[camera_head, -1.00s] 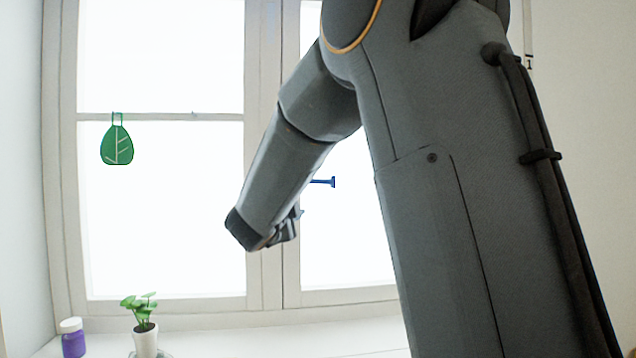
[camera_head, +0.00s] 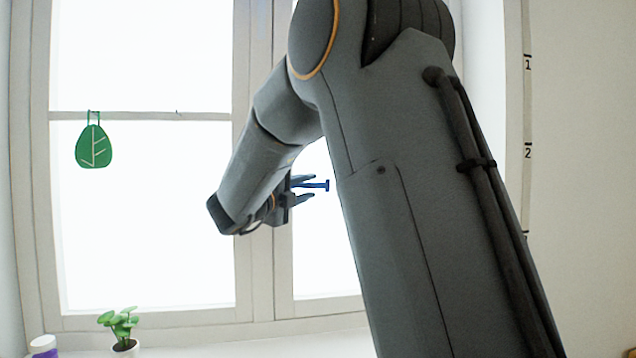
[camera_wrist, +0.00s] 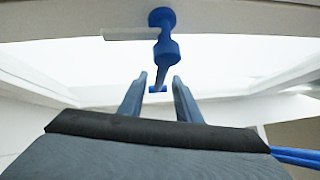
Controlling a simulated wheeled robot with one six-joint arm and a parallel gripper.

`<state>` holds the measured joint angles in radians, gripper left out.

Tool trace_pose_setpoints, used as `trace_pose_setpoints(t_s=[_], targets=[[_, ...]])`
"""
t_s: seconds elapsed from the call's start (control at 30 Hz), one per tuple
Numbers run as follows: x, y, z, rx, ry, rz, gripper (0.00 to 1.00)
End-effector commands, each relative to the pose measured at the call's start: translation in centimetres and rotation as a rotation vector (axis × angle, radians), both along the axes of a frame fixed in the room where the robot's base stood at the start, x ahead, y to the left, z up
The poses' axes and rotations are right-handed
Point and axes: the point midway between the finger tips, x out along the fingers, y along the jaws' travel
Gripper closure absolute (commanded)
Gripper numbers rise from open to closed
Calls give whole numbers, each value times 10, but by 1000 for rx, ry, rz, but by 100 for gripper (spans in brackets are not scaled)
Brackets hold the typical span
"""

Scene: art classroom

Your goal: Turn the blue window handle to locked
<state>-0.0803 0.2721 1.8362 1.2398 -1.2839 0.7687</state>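The blue window handle (camera_head: 320,185) sticks out to the right from behind my gripper in the head view, with a small crossbar at its end. In the wrist view the handle (camera_wrist: 165,48) shows from its round base on the pale frame down to its crossbar tip. My gripper (camera_head: 308,189) has its two fingers apart and pointing right at the handle. In the wrist view my gripper (camera_wrist: 157,84) is open, with the handle's tip seen between the fingertips. I see a gap at the fingers; contact is not clear. My forearm hides part of the window frame.
The white window (camera_head: 140,215) fills the left and middle. A green leaf ornament (camera_head: 93,146) hangs on its left pane. A potted plant (camera_head: 122,325) and a purple jar with a white lid (camera_head: 43,347) stand low at left on the sill. A numbered strip (camera_head: 527,105) runs down the right wall.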

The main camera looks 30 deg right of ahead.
Motion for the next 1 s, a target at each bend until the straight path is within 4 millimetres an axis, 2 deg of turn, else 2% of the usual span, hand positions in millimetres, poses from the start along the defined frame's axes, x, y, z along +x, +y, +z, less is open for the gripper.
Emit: trace_pose_setpoints(t_s=[0.2, 0.4, 0.77, 0.93, 1.0], targets=[[16, -32, 6, -1, 2, -2, 69], [26, -50, 8, -1, 2, -1, 69], [29, -54, 7, -1, 2, 0, 69], [29, -54, 7, -1, 2, 0, 98], [28, -54, 7, -1, 2, 0, 100]])
